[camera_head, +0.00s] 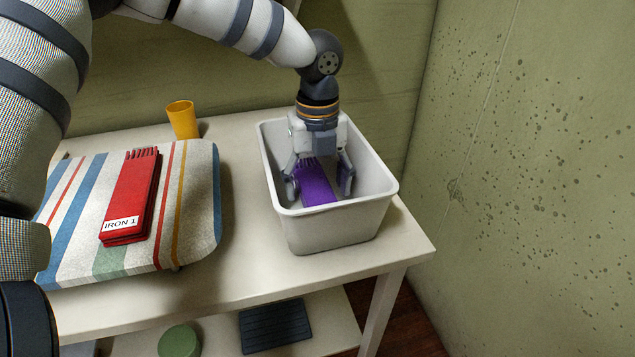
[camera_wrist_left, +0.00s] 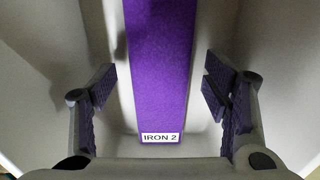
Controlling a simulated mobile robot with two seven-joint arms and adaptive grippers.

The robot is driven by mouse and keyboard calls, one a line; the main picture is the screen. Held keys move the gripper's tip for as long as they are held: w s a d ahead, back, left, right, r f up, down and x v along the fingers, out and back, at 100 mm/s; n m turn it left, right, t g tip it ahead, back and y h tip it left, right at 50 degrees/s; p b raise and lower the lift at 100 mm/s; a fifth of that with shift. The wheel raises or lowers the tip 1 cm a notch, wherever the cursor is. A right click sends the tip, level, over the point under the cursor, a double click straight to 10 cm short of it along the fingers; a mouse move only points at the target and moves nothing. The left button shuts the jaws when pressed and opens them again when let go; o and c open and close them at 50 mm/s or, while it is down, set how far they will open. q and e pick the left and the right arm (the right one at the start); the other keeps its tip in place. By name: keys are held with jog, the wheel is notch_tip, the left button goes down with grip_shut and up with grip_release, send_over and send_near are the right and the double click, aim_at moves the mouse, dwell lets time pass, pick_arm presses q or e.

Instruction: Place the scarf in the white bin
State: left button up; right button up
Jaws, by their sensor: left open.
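The white bin (camera_head: 335,229) stands at the right end of the table. A purple folded scarf (camera_head: 317,188) with a fringed end lies inside it. In the left wrist view the purple scarf (camera_wrist_left: 158,70) carries an "IRON 2" label, and the bin's pale inside (camera_wrist_left: 60,40) surrounds it. My left gripper (camera_head: 318,184) points down inside the bin, its fingers open on either side of the purple scarf, apart from it in the wrist view. A red folded scarf (camera_head: 131,195) labelled "IRON 1" lies on a striped ironing board (camera_head: 205,200). My right gripper does not show.
A yellow cup (camera_head: 183,120) stands at the table's back, left of the bin. Bare table (camera_head: 245,240) lies between board and bin. A dark ridged item (camera_head: 275,326) and a green round item (camera_head: 179,342) rest on the lower shelf. A stained wall (camera_head: 540,170) rises at the right.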

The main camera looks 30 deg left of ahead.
aim_at(318, 190)
pick_arm(q)
notch_tip(318, 190, up, 12)
jog(key=shift+p, duration=0.45)
